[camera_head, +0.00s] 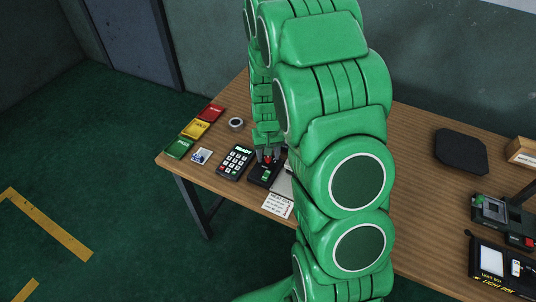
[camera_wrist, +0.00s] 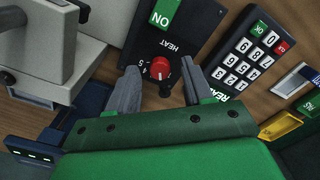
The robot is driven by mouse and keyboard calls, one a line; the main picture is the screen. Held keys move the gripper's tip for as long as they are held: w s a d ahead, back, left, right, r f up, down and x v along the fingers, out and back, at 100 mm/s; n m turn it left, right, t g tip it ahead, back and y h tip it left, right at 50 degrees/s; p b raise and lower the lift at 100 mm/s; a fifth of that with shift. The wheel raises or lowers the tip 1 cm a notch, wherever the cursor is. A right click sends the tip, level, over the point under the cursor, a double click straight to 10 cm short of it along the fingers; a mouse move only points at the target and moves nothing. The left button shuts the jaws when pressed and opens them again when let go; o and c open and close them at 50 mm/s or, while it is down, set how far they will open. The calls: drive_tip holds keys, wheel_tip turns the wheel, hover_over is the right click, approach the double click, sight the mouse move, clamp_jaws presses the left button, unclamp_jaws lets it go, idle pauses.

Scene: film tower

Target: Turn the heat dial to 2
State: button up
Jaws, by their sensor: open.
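The red heat dial (camera_wrist: 160,68) sits on a black panel (camera_wrist: 168,22) with the word HEAT and a green ON switch (camera_wrist: 165,12). The numbers 4 and 5 show at the dial's left. A small white mark shows on the dial's lower side in the wrist view; I cannot tell surely which number it faces. My gripper (camera_wrist: 160,66) is open, one grey finger on each side of the dial. I cannot tell whether they touch it. In the head view my gripper (camera_head: 267,156) is over the black panel (camera_head: 262,177), and my arm hides much around it.
A keypad reading READY (camera_head: 235,161) stands just left of the panel. Red, yellow and green cards (camera_head: 196,128), a tape roll (camera_head: 236,124) and a paper note (camera_head: 277,205) lie nearby. A grey machine (camera_wrist: 55,45) is close at the wrist view's left. A light box (camera_head: 495,264) is far right.

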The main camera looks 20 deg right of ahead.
sight(268, 157)
wheel_tip(268, 157, up, 6)
drive_tip(key=shift+w+f, duration=0.1)
drive_tip(key=shift+r, duration=0.7)
drive_tip(key=shift+s+r, duration=0.2)
drive_tip(key=shift+s, duration=0.05)
drive_tip(key=s+a+r, duration=0.1)
drive_tip(key=s+r, duration=0.5)
drive_tip(key=s, duration=0.5)
drive_tip(key=s+a+r+n+g, duration=0.1)
drive_tip(key=s+a+r, duration=0.1)
drive_tip(key=s+r, duration=0.4)
drive_tip(key=s+a+r, duration=0.2)
drive_tip(key=s+r, duration=0.4)
drive_tip(key=s, duration=1)
drive_tip(key=shift+s+r+g, duration=0.25)
drive_tip(key=shift+r+g, duration=0.05)
drive_tip(key=shift+g, duration=0.1)
